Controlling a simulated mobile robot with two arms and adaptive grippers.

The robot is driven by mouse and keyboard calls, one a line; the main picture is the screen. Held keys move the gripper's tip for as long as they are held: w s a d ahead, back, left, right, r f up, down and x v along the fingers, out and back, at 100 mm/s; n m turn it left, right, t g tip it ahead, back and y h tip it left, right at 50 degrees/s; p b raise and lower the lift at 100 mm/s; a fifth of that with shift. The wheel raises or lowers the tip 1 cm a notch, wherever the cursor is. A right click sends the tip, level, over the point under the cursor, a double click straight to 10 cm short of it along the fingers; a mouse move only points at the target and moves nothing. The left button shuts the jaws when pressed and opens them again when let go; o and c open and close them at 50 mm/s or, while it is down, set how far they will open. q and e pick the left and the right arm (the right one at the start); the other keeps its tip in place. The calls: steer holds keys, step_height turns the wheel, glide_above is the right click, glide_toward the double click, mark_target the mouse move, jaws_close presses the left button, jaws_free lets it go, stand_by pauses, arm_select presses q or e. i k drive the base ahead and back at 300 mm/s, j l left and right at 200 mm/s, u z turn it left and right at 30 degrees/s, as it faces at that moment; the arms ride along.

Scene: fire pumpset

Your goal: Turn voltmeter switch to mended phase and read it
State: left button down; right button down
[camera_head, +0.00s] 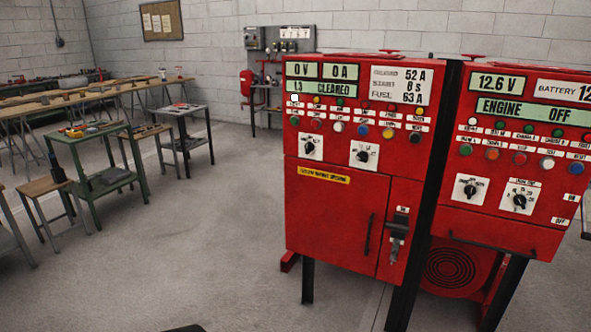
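A red control cabinet (335,215) stands right of centre. Its displays read "0 V" (301,70), "0 A" (340,72) and "L3 CLEARED" (337,88). Below several lamps and buttons are two black rotary switches on white plates, a left one (311,147) and a right one (364,155). Their markings are too small to read, so I cannot tell which is the voltmeter switch or where each points. Neither of my grippers is in view; only a dark edge shows at the bottom, which I cannot identify.
A second red cabinet (490,225) adjoins on the right, reading "12.6 V" and "ENGINE OFF", with two more rotary switches. A black-handled lever (398,235) is on the first cabinet's front. Green and wooden tables (100,135) stand left. The floor before the cabinets is clear.

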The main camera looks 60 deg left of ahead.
mark_target(363, 156)
steer(key=u, duration=1.45)
